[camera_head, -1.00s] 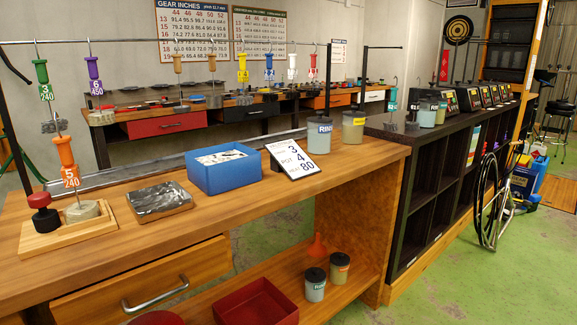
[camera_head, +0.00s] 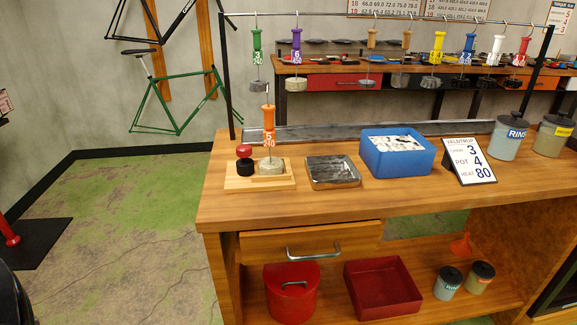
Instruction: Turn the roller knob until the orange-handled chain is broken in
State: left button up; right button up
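The orange-handled chain (camera_head: 269,128) stands upright on the wooden roller stand (camera_head: 238,185) at the left end of the workbench. Its handle carries a label with 5 and 240, and the grey chain coil (camera_head: 270,166) sits at its foot on the stand. The roller knob (camera_head: 244,152) has a red top and a black base, and stands just left of the coil on the same stand. Neither of my grippers is in view.
On the bench (camera_head: 320,205) are a metal tray (camera_head: 333,183), a blue box (camera_head: 398,166), a number card (camera_head: 470,162) and a RINSE jar (camera_head: 507,145). Other coloured handles hang from a rail behind. Green floor left of the bench is free.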

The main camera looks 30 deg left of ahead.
aim_at(244, 165)
jog(key=u, duration=0.45)
jog(key=j+u, duration=0.1)
jog(key=u, duration=0.35)
jog(key=j+u, duration=0.1)
jog(key=u, duration=0.75)
